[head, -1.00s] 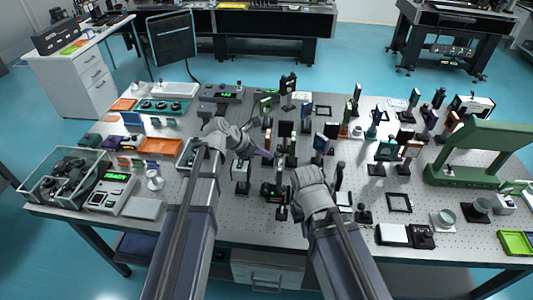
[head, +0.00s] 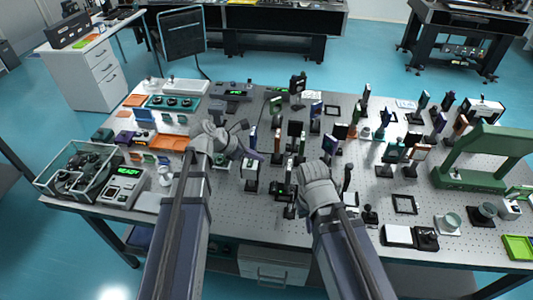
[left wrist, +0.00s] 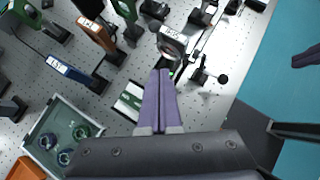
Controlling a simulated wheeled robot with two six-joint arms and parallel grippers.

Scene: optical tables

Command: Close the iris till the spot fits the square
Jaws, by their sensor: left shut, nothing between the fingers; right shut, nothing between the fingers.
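In the left wrist view, a grey ring-shaped mount with a pale label, apparently the iris (left wrist: 172,42), stands just beyond the fingertips of my left gripper (left wrist: 160,72). The purple fingers are together and empty; I cannot tell whether they touch the mount. A small green light shows beside it. The opening, the spot and the square cannot be made out. In the head view my left gripper (head: 256,156) reaches in among the posts at the middle of the bench. My right gripper (head: 327,160) is shut to the right of it, its fingers mostly hidden by the hand.
Several posts with optics crowd the bench around both grippers. A large green frame (head: 480,160) stands at the right. The front right bench has bare patches.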

